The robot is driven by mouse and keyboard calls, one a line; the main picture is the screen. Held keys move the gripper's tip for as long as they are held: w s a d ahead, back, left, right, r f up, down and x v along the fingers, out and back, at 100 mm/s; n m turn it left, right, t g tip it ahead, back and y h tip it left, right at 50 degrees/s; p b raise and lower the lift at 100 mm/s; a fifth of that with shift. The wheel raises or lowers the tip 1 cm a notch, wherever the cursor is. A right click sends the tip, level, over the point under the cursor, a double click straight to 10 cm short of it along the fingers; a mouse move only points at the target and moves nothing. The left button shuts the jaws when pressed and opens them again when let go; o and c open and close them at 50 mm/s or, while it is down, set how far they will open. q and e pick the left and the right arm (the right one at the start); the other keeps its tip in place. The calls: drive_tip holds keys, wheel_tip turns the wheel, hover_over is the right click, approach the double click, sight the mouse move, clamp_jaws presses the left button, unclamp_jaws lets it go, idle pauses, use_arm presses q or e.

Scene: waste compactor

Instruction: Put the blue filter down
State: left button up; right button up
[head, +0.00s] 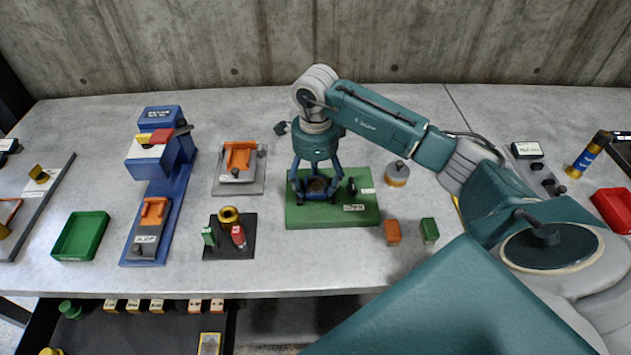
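A blue cylinder (587,158) with a dark cap and gold-coloured ends stands at the far right of the table; it looks like the blue filter. My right gripper (316,190) points down over the green board (356,211) in the middle of the table. Its fingers are spread around a brownish round part (317,184) on the board, with space visible between them. I cannot tell whether the fingers touch that part. No blue filter shows between the fingers. My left gripper is not in view.
A blue stand (165,190), green tray (80,237), dark plate (229,243) and grey plate (239,178) lie to the left. A gold weight (397,174), orange block (392,232) and green block (429,231) are right of the board. A red tray (612,210) lies far right.

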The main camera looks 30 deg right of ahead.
sight(315, 183)
drive_tip(key=shift+s+f, duration=0.1)
drive_tip(key=shift+s, duration=0.05)
drive_tip(key=shift+r+p, duration=0.6)
wheel_tip(315, 183, up, 12)
drive_tip(key=b, duration=0.2)
drive_tip(key=shift+r+b, duration=0.15)
drive_tip(key=shift+b, duration=0.2)
